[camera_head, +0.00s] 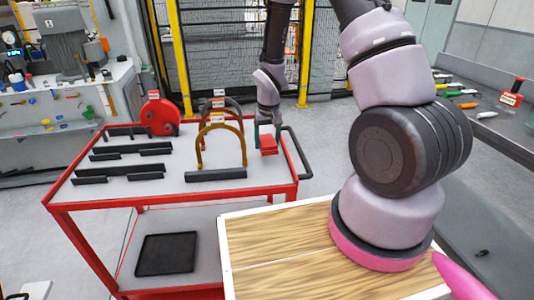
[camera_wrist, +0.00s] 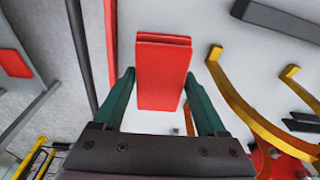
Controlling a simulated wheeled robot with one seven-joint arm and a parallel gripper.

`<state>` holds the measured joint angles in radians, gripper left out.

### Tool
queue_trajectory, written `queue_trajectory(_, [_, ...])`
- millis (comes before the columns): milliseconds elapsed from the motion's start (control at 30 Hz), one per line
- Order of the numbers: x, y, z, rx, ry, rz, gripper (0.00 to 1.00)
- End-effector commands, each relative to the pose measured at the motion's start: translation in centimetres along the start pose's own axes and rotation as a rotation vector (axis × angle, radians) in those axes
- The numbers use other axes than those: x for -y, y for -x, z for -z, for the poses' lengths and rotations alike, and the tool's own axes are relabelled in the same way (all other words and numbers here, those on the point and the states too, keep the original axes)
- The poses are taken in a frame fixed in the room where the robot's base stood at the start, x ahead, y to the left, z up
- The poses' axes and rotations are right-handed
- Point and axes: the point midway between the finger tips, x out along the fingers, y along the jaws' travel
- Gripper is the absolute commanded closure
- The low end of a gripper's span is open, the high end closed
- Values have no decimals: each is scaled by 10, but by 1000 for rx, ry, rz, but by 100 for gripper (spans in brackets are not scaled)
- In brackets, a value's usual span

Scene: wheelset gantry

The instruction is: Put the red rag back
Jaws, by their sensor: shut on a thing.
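The red rag (camera_head: 268,146) is a folded red block at the right end of the red-framed cart's grey top (camera_head: 140,194). My gripper (camera_head: 267,133) reaches down to it from above. In the wrist view the rag (camera_wrist: 162,78) sits between the two green fingers of my gripper (camera_wrist: 160,78), with a fingertip at each side. The gripper is shut on the rag. I cannot tell whether the rag's underside touches the cart top.
A yellow-brown arch (camera_head: 220,128) stands left of the rag, with a dark arch behind it. A red round device (camera_head: 160,117) and several black holders (camera_head: 118,178) are farther left. A dark handle (camera_head: 297,152) edges the cart's right end. A wooden-topped surface (camera_head: 285,275) lies in front.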

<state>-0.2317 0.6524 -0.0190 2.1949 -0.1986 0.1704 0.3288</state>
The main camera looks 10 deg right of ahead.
Motion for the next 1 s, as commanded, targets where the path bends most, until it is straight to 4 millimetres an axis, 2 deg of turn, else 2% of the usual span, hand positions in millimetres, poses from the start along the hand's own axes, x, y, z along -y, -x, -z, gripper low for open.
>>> queue_trajectory(167, [0, -14, -2, 1, 0, 0, 86])
queue_trajectory(400, [0, -46, -7, 1, 0, 0, 86])
queue_trajectory(767, [0, -49, -7, -1, 0, 1, 86])
queue_trajectory(800, [0, -48, -7, -2, 0, 1, 11])
queue_trajectory(833, [0, -48, -7, -2, 0, 1, 0])
queue_trajectory(1000, [0, -48, -7, -1, 0, 1, 0])
